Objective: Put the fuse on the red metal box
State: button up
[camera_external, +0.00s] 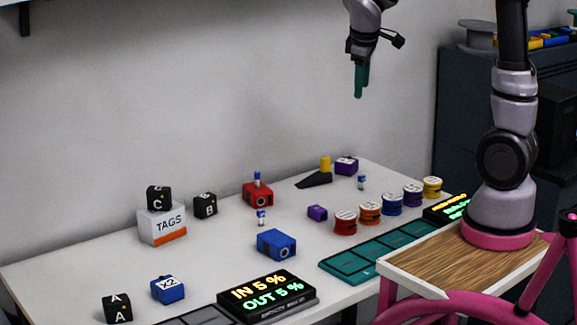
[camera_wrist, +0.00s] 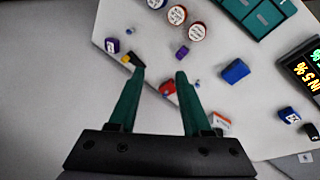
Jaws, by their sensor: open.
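The red metal box (camera_external: 258,195) sits toward the back of the white table. It also shows in the wrist view (camera_wrist: 168,88), partly covered by a finger. Small blue-and-white cylinders look like fuses. One (camera_external: 257,178) shows at the red box's top; I cannot tell if it rests on it or stands behind. Another (camera_external: 262,217) stands between the red box and the blue box (camera_external: 277,245). A third (camera_external: 362,182) stands alone at the far right, also in the wrist view (camera_wrist: 130,30). My gripper (camera_external: 361,88) is open and empty, high above the table.
Several coloured spools (camera_external: 370,213) and teal trays (camera_external: 380,250) line the right side. A black wedge with a yellow cylinder (camera_external: 325,164) and purple boxes (camera_external: 317,213) stand near. A TAGS box (camera_external: 162,225), black cubes and a lit display (camera_external: 267,294) are left and front.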

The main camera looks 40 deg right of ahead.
jog(key=s+r+m+t+y, duration=0.1)
jog(key=s+r+m, duration=0.1)
jog(key=s, duration=0.4)
jog(key=s+a+r+m+t+y, duration=0.1)
jog(key=s+r+m+y, duration=0.1)
jog(key=s, duration=0.4)
jog(key=s+a+r+m+t+y, duration=0.1)
jog(key=s+r+m+t, duration=0.1)
jog(key=s+r+m, duration=0.2)
jog(key=shift+s+r+m+y, duration=0.3)
jog(key=shift+s+m, duration=0.6)
jog(key=shift+s, duration=0.25)
